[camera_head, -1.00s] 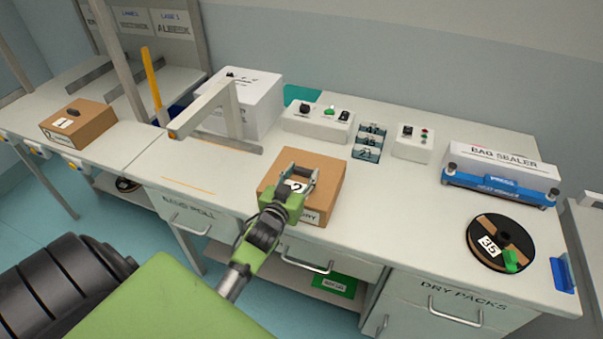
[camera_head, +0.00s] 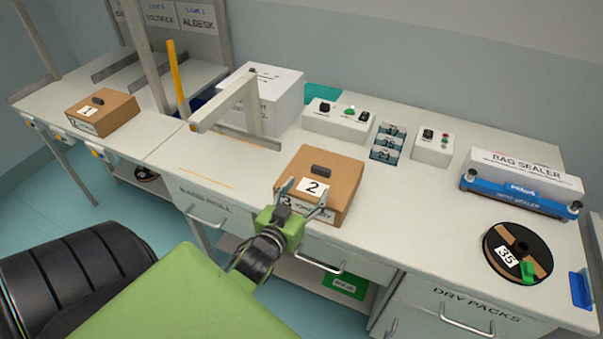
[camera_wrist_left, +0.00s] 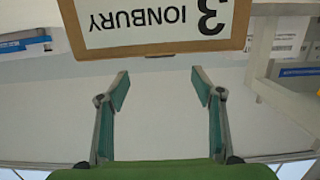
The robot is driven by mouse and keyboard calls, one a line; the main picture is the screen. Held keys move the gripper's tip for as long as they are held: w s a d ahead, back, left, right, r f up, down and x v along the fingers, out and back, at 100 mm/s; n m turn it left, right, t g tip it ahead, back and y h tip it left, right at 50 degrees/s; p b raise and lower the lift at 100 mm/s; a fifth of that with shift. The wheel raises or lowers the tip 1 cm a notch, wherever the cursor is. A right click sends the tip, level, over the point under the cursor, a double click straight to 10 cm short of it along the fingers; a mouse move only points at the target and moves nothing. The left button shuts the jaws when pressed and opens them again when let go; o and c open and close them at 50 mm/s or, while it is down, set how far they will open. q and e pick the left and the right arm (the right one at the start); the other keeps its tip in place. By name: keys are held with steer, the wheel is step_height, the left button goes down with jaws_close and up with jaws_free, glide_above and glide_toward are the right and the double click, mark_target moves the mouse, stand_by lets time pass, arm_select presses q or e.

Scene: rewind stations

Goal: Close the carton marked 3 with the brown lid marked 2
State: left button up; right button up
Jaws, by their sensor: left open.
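The carton marked 3 (camera_head: 332,213) stands on the bench, and its label also shows upside down at the top of the left wrist view (camera_wrist_left: 155,22). The brown lid marked 2 (camera_head: 341,173) lies on top of this carton, with a dark handle in its middle; it looks level and closely fitted, but I cannot tell whether it is fully seated. My left gripper (camera_head: 304,202) is open and empty, in front of the carton's front face. In the left wrist view, its fingers (camera_wrist_left: 160,90) are apart with nothing between them. My right gripper is not in view.
Another brown carton with a lid marked 1 (camera_head: 103,110) stands on the left bench. A metal bracket frame (camera_head: 228,103) and white box (camera_head: 277,95) are behind to the left. Control boxes (camera_head: 338,121), a bag sealer (camera_head: 522,185) and a reel marked 35 (camera_head: 516,253) are right.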

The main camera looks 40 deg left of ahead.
arm_select(q)
steer(key=shift+v, duration=1.4)
steer(key=shift+f, duration=0.1)
steer(key=s+d+f+m+g+h, duration=0.2)
steer(key=s+d+f+g, duration=0.2)
steer(key=s+d+g, duration=0.45)
steer(key=s+d+f+m+g+h, duration=0.2)
steer(key=s+d+f+g, duration=0.25)
steer(key=s, duration=0.65)
step_height(320, 180, down, 25)
steer(key=s+d, duration=0.1)
steer(key=s, duration=0.1)
steer(key=s+a+f+m+g, duration=0.1)
steer(key=s+a+f, duration=0.2)
steer(key=s+f, duration=1.4)
steer(key=shift+s+f+g, duration=0.2)
steer(key=shift+s+g, duration=0.1)
steer(key=shift+g, duration=0.1)
